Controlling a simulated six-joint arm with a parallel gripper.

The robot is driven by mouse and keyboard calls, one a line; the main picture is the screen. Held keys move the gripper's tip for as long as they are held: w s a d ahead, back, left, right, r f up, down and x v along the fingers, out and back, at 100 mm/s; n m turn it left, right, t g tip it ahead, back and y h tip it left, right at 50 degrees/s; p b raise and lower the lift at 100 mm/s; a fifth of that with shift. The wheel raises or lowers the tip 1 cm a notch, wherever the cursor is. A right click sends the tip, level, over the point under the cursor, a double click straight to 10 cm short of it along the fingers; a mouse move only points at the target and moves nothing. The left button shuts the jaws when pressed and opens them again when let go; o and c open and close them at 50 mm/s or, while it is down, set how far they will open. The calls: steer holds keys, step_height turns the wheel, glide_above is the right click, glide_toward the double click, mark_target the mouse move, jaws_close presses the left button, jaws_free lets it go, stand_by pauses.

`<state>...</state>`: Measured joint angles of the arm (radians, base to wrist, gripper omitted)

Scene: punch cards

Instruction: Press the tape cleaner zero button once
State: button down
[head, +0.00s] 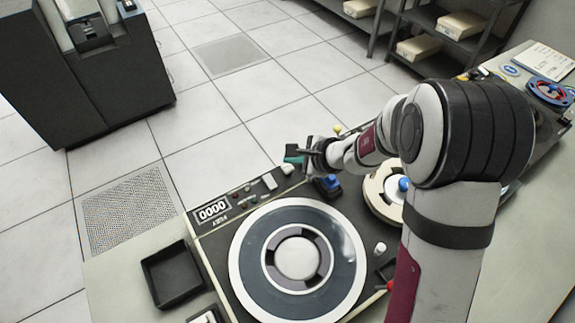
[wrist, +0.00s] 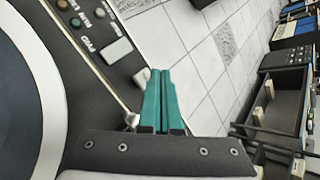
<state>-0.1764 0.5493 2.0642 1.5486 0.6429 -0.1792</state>
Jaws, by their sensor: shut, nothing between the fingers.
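The tape cleaner is a dark deck with a large reel (head: 297,258) and a counter (head: 211,211) that reads 0000. Beside the counter are small coloured buttons and a pale rectangular plate (head: 270,181), which also shows in the wrist view (wrist: 117,51). A small pale knob (head: 287,168) sits near the deck's far edge. I cannot tell which control is the zero button. My gripper (head: 294,155) is shut and empty, with teal fingers, at the deck's far edge. In the wrist view its fingertips (wrist: 160,74) are just right of the pale knob (wrist: 142,77); contact cannot be told.
A second, cream reel (head: 376,190) with a blue hub lies right of the large one, partly behind my arm. A black tray (head: 172,274) stands at the deck's left. A dark cabinet (head: 120,75) and shelves (head: 440,35) stand beyond open tiled floor.

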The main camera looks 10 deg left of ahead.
mark_target(292, 169)
steer(key=shift+r, duration=2.4)
steer(key=s+d+r+n+g+h, duration=0.1)
steer(key=s+d+r+n+g, duration=0.2)
steer(key=s, duration=0.7)
steer(key=s+d+r+n+g+h, duration=0.1)
steer(key=s+d+r+n, duration=0.35)
steer(key=s, duration=0.55)
steer(key=s+d+f+n+g+h, duration=0.1)
steer(key=s+d+h, duration=0.3)
steer(key=s+d, duration=0.4)
steer(key=shift+s+d+f+n, duration=0.35)
steer(key=shift+s+f+n, duration=0.35)
steer(key=shift+s, duration=0.5)
steer(key=shift+r, duration=0.1)
